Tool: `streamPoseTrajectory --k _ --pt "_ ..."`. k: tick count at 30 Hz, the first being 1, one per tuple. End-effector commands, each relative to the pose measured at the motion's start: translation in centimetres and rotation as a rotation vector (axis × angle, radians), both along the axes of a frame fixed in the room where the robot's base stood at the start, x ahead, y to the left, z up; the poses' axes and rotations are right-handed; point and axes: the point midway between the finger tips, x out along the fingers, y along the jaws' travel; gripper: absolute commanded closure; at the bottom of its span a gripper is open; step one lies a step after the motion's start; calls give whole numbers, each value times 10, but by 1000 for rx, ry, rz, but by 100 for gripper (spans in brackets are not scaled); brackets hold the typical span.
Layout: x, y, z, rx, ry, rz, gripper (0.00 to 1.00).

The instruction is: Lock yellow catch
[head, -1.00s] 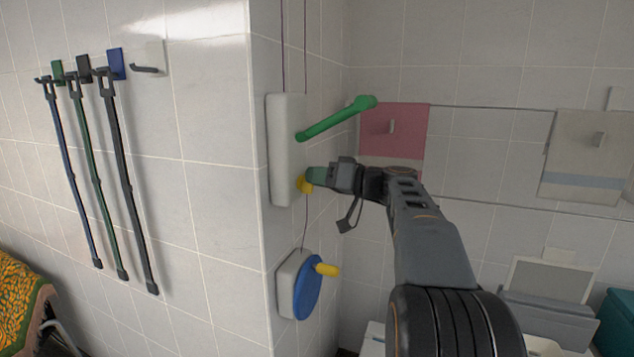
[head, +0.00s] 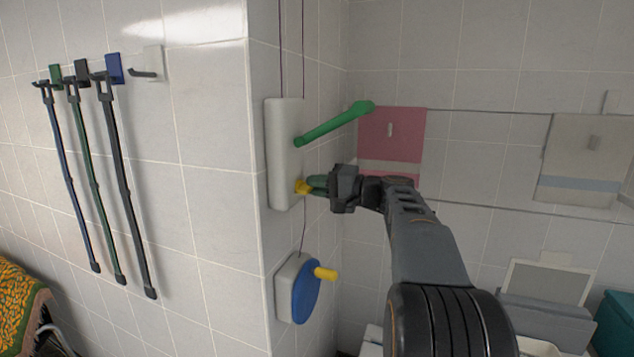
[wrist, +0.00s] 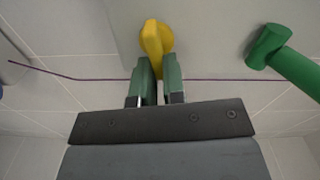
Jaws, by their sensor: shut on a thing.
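The yellow catch (head: 302,187) sits on the lower part of a white wall-mounted housing (head: 284,150). In the wrist view the yellow catch (wrist: 155,40) has a rounded base and a lever that reaches down between the fingers. My gripper (head: 318,184) is at the catch, with its green fingers shut on the lever. In the wrist view my gripper (wrist: 158,75) has one finger on each side of the lever. The tip of the lever is partly hidden between the fingers.
A green lever (head: 335,124) sticks out from the housing just above my gripper. Below is a blue crank disc (head: 306,288) with a yellow handle (head: 325,274). A thin cord (wrist: 100,78) runs past the fingers. A pink towel (head: 392,135) hangs behind.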

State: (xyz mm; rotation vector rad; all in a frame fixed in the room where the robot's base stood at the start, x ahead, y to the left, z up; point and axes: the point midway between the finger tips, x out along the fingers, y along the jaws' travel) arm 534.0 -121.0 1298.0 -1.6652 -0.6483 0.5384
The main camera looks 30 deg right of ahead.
Motion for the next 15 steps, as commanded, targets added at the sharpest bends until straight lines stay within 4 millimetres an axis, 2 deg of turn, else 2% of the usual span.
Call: streamPoseTrajectory --k 15 --pt "0 0 -2 141 128 -1 100"
